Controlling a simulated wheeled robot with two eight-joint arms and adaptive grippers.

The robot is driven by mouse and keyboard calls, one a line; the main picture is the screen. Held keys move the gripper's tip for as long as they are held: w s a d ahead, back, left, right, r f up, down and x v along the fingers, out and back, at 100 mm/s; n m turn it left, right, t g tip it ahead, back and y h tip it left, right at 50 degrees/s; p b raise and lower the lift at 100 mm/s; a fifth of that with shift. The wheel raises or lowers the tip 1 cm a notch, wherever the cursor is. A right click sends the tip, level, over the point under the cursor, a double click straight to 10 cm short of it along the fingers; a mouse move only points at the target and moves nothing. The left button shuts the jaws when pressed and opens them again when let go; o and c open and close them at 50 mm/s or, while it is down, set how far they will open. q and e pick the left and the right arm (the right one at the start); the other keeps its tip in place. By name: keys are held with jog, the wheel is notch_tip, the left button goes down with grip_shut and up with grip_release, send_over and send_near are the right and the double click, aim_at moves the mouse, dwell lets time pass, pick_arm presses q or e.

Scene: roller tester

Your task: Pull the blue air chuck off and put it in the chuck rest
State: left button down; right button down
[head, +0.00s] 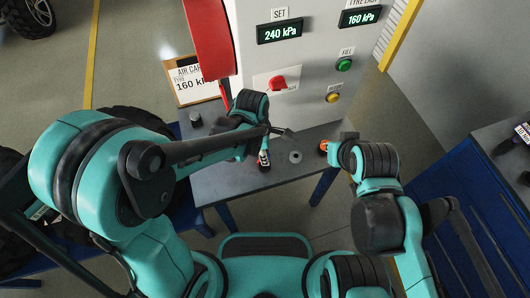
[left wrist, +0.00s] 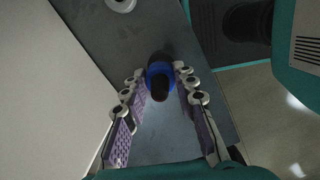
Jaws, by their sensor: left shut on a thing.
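The blue air chuck (left wrist: 160,74), a blue collar with a black end, is between the two fingers of my left gripper (left wrist: 161,92) in the left wrist view, and the gripper is shut on it. The head view shows my left gripper (head: 264,157) over the grey table; the chuck cannot be made out there. A pale grey ring (head: 295,157), possibly the chuck rest, lies on the table just right of the left gripper. It also shows at the top of the left wrist view (left wrist: 121,4). My right gripper is by an orange part (head: 323,146); its fingers are hidden.
The grey cabinet (head: 310,95) with displays, a red knob (head: 278,83) and buttons stands behind the table (head: 225,185). A dark round piece (head: 195,119) is at the table's left back. A blue workbench (head: 460,160) stands at right.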

pick_arm(q)
jog(key=shift+f+b, duration=1.2)
jog(key=shift+f, duration=0.25)
jog(key=c, duration=1.1)
grip_release()
jog(key=shift+c, duration=0.2)
jog(key=r, duration=0.4)
jog(key=a+r, duration=0.1)
jog(key=r, duration=0.7)
jog(key=shift+a, duration=0.3)
jog(key=s+a+m+t, duration=0.1)
jog(key=a+m+t, duration=0.1)
jog(key=a+m, duration=0.3)
jog(key=s+a+r+m+t+y, duration=0.1)
jog(key=s+a+m+t, duration=0.1)
jog(key=a+m, duration=0.4)
jog(key=s+a+r+m+t, duration=0.1)
jog(key=s+a+m+t, duration=0.1)
jog(key=a+m, duration=0.3)
jog(key=shift+s+a+m+t, duration=0.1)
jog(key=shift+a+m+t, duration=0.1)
jog(key=shift+m+t, duration=0.6)
